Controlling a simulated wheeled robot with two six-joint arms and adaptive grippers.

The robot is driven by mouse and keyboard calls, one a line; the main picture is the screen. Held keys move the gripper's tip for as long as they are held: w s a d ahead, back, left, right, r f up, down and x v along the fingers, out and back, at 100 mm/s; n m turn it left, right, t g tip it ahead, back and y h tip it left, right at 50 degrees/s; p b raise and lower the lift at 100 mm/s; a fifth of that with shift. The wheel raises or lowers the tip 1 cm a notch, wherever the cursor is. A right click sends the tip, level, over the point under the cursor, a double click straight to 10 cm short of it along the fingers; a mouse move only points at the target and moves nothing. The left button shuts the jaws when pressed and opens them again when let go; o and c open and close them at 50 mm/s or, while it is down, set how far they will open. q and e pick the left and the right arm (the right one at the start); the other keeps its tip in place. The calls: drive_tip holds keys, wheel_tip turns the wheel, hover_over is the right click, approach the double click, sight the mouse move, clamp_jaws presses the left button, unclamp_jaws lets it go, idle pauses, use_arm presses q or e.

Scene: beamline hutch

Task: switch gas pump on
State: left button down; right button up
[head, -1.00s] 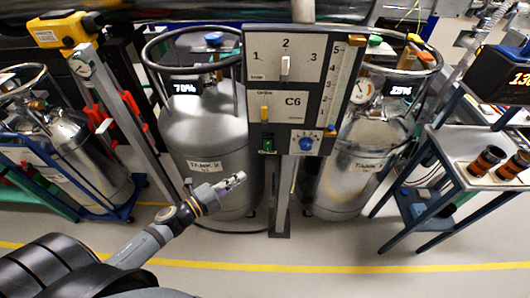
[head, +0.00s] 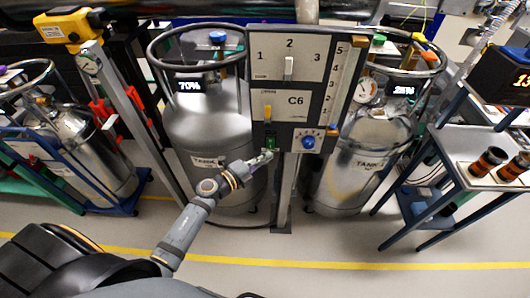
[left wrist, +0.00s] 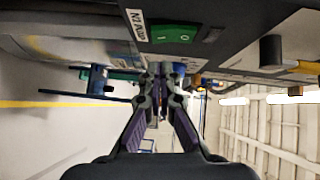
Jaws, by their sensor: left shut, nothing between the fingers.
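The green rocker switch (head: 270,143) sits at the lower left of the upright control panel (head: 302,73). In the left wrist view the green switch (left wrist: 174,34) is at the top, with a small white label (left wrist: 136,24) beside it that is hard to read. A light mark shows on the rocker; I cannot tell which way it is pressed. My left gripper (head: 268,156) is shut and empty, its tips just below the switch in the head view. In the left wrist view its fingertips (left wrist: 160,70) appear close to the panel; contact is unclear. My right gripper is not in view.
A side table (head: 490,175) stands right. The front floor is open.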

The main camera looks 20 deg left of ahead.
sight(272, 148)
use_arm(q)
drive_tip(key=shift+w+a+f+b, duration=0.15)
drive_tip(key=shift+w+a+b, duration=0.1)
drive_tip(key=shift+w, duration=0.4)
drive_tip(key=shift+w+a+f+b, duration=0.15)
drive_tip(key=shift+w+a, duration=0.1)
drive_tip(key=shift+w, duration=0.35)
drive_tip(key=f+b, duration=0.1)
drive_tip(key=b, duration=0.1)
drive_tip(key=shift+w+b, duration=0.25)
drive_tip(key=shift+b, duration=0.1)
drive_tip(key=shift+r+p, duration=0.45)
drive_tip(key=shift+f, duration=0.1)
